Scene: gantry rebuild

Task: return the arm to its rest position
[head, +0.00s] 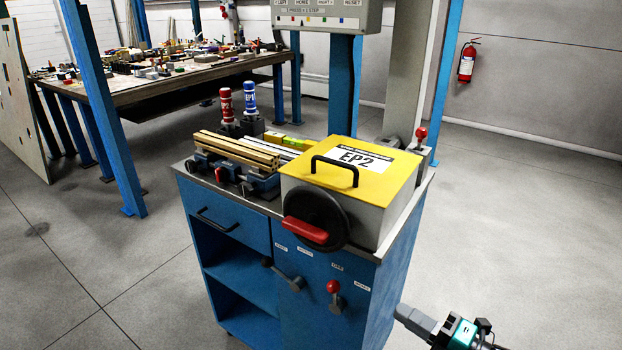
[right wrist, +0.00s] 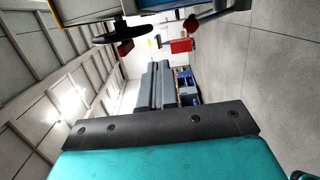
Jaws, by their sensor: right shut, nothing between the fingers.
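My right gripper (head: 404,313) is at the lower right of the head view, in front of and to the right of the blue cabinet (head: 235,240). Its grey fingers are together, with nothing between them, and they also show in the right wrist view (right wrist: 165,75). The fingers are apart from the cabinet and point toward its side. Only the hand and a small teal part of the arm show. My left gripper is not in view.
A yellow-lidded box (head: 378,175) marked EP2, with a black handwheel (head: 318,208), sits on the cabinet. Two levers stick out of its front, one red-knobbed (head: 333,287). A cluttered table (head: 160,85) stands behind left. The floor at right is clear.

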